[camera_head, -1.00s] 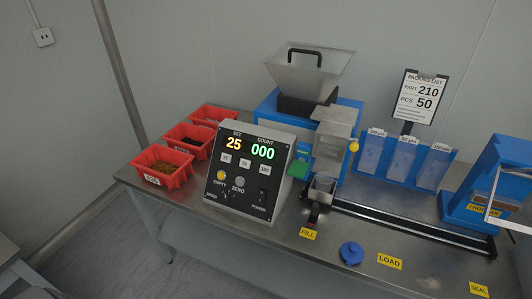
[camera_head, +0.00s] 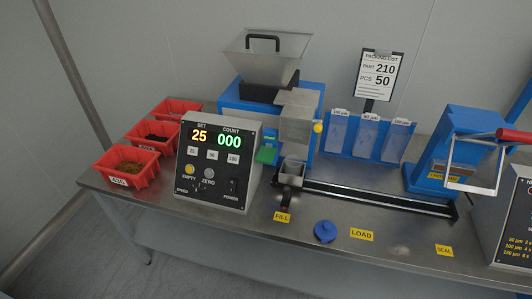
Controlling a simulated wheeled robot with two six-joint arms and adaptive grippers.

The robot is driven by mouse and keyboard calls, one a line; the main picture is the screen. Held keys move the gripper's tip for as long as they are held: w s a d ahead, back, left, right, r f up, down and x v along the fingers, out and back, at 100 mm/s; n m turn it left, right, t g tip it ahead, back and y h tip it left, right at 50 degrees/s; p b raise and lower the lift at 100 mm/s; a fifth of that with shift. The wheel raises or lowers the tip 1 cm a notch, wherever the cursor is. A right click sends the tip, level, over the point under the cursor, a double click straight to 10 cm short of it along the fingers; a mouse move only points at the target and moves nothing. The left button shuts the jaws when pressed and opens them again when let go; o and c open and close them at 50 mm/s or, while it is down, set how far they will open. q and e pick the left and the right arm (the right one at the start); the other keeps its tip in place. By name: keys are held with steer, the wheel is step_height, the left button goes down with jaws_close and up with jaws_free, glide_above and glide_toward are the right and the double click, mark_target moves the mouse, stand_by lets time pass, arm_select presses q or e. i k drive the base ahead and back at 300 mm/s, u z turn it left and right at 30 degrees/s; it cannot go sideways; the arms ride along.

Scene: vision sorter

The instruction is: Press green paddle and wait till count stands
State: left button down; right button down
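The green paddle (camera_head: 266,155) sticks out at the left front of the blue sorter, just right of the control box (camera_head: 218,164). The count display (camera_head: 229,141) reads 000 in green, and the set display (camera_head: 199,135) reads 25 in orange. A grey metal hopper (camera_head: 266,55) sits on top of the blue sorter (camera_head: 232,97). A small open metal cup (camera_head: 293,172) stands below the sorter's chute (camera_head: 299,118), at the left end of a dark rail. Neither of my grippers shows in the view.
Red bins (camera_head: 126,167) with small parts stand left of the control box. A packing list (camera_head: 380,74) reads part 210, pcs 50. Bag holders (camera_head: 367,135), a blue sealer (camera_head: 452,150) and a blue knob (camera_head: 325,231) are to the right. The front bench strip is mostly clear.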

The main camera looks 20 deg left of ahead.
mark_target(266, 154)
steer(key=k, duration=0.5)
steer(key=z, duration=1.65)
steer(key=i, duration=1.3)
steer(key=u, duration=2.35)
